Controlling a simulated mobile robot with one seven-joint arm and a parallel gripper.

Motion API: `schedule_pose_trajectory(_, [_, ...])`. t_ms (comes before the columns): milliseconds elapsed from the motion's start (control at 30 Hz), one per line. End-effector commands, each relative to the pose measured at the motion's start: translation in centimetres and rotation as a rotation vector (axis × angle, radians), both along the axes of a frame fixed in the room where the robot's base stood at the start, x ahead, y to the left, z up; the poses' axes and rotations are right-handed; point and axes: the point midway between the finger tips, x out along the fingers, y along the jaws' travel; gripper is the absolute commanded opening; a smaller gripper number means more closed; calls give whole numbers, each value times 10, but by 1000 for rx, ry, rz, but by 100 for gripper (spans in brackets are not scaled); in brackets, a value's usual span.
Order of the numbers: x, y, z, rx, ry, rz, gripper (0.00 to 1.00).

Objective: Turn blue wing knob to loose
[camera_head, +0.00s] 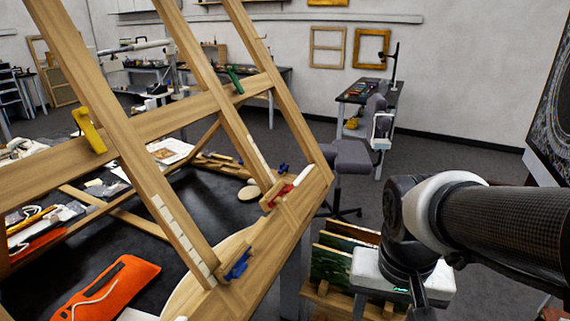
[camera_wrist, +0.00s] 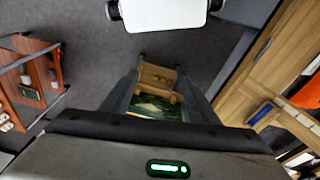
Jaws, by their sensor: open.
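A blue wing knob (camera_head: 237,265) sits on the lower bar of the wooden easel frame (camera_head: 200,200), near the foot of its left upright. A blue part (camera_wrist: 262,113) also shows on the wood at the right of the wrist view, likely the same knob. A smaller blue knob (camera_head: 283,167) lies farther back, behind the frame. My gripper (camera_wrist: 160,72) is open and empty, its dark fingers apart over the floor area. In the head view its pale body is to the right of the frame, well apart from the knob. Its fingertips are not clear there.
A red clamp (camera_head: 280,195), a green clip (camera_head: 235,80) and a yellow clip (camera_head: 89,131) are on the frame. A rack of panels (camera_head: 336,262) stands below my gripper. An orange pouch (camera_head: 108,288) lies on the dark table.

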Motion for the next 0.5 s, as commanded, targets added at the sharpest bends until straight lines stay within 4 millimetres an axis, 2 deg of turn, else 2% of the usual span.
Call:
schedule_pose_trajectory(33, [-2,-5,-22,-4,61,-46,55])
schedule_pose_trajectory(167, [-9,-20,-70,-13,190,-176,55])
schedule_pose_trajectory(300, [-27,-28,-129,16,347,-323,55])
schedule_pose_trajectory(400, [-46,-23,-173,76,470,-436,55])
schedule_pose_trajectory(500, [-66,-6,-211,172,586,-552,55])
